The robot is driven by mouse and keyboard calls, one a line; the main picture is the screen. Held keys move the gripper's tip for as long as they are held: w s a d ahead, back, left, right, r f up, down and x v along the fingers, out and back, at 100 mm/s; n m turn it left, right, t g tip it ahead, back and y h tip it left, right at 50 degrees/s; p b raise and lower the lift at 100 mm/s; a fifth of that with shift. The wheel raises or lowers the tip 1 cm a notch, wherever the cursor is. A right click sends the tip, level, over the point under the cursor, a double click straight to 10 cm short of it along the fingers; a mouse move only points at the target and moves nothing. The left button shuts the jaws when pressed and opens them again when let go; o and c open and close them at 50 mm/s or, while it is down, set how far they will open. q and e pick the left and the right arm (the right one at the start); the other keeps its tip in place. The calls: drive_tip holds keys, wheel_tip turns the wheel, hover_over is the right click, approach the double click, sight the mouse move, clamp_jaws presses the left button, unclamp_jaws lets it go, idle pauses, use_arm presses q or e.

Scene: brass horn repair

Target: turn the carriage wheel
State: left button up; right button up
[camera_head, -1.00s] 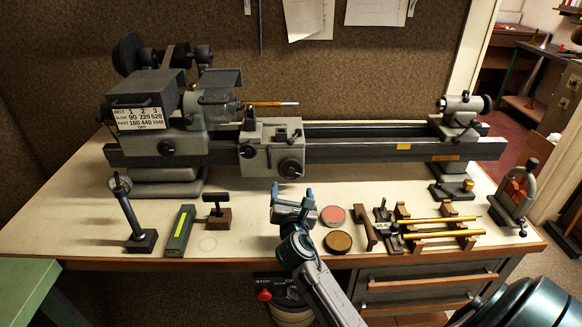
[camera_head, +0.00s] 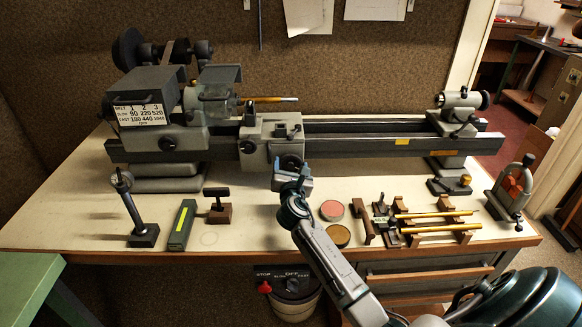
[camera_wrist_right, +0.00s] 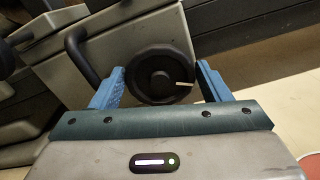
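The carriage wheel (camera_wrist_right: 161,76) is a round black handwheel with a hub and a pale mark, on the front of the grey lathe carriage (camera_head: 262,128). In the head view the wheel (camera_head: 290,159) is partly hidden by my right gripper (camera_head: 293,176). In the right wrist view my right gripper (camera_wrist_right: 160,68) is open, with one blue finger on each side of the wheel. Narrow gaps show beside the wheel; I cannot tell whether either finger touches it. My left gripper is in neither view.
Two round tins (camera_head: 332,210) and a wooden rack (camera_head: 435,238) with brass rods stand on the bench right of my arm. A green box (camera_head: 179,226) and a post on a base (camera_head: 143,236) stand to the left. The lathe bed (camera_head: 370,146) runs behind.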

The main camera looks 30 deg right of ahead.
drive_tip(key=c, duration=0.4)
drive_tip(key=shift+c, duration=0.2)
drive_tip(key=shift+m, duration=0.4)
